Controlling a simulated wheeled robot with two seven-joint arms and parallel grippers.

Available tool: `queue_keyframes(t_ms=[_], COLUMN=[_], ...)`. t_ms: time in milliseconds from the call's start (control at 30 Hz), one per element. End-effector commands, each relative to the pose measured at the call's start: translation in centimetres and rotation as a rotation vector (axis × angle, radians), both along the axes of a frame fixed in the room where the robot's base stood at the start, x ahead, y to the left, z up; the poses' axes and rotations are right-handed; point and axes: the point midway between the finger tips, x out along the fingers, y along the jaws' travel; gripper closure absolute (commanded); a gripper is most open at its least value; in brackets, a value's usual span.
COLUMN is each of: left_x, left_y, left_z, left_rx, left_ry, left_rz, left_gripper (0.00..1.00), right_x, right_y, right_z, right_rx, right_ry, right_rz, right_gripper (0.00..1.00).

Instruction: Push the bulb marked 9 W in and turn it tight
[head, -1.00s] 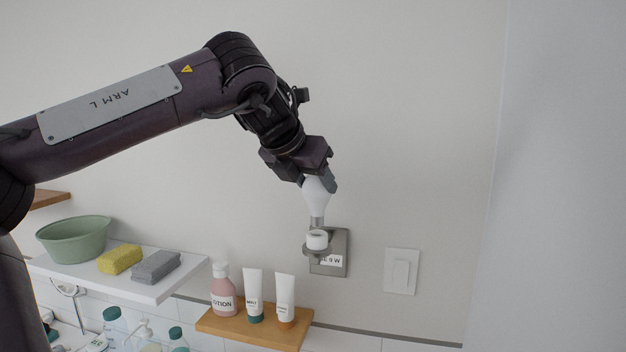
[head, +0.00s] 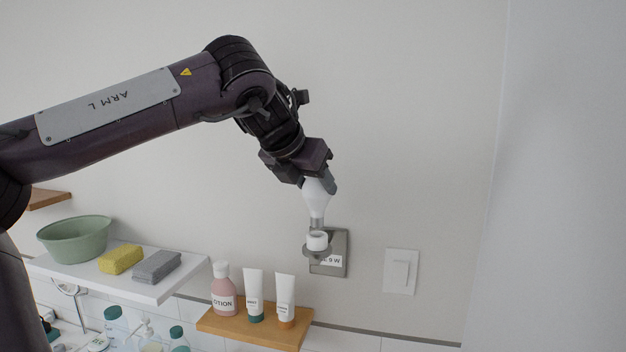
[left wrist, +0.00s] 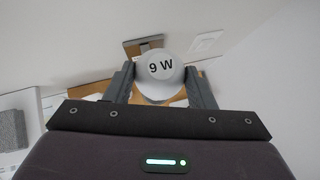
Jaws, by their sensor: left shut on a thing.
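The white bulb (head: 317,202) is in my left gripper (head: 318,184), base down. The left wrist view shows its round end marked 9 W (left wrist: 160,68) between the two fingers (left wrist: 160,85), one on each side. Below the bulb, the white socket (head: 317,240) sits in a grey holder on a metal wall plate (head: 340,250). The plate's label is partly hidden by the holder. The bulb's metal base is right at the socket's top; I cannot tell how deep it sits. My right gripper is not in view.
A small wooden shelf (head: 250,331) below holds a pink lotion bottle (head: 223,290) and two white tubes. A white wall switch (head: 401,271) is right of the plate. A white shelf (head: 160,287) at left carries a green bowl, a yellow sponge and a grey one.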

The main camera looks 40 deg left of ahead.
Motion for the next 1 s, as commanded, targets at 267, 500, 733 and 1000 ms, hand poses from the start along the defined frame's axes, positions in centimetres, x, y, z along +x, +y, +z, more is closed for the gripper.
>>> queue_keyframes(t_ms=[267,500,733,1000], left_x=[0.0,0.0,0.0,0.0], left_y=[0.0,0.0,0.0,0.0], left_z=[-0.1,-0.5,-0.9,-1.5], left_rx=[0.000,0.000,0.000,0.000], left_ry=[0.000,0.000,0.000,0.000], left_rz=[0.000,0.000,0.000,0.000], left_gripper=[0.73,0.73,0.73,0.73], right_x=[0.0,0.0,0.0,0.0], right_y=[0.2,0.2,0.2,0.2], right_z=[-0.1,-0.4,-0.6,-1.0], right_rx=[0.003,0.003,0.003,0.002], right_ry=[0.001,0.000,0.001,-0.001], right_rz=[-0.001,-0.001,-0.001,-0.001], right_gripper=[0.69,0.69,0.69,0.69])
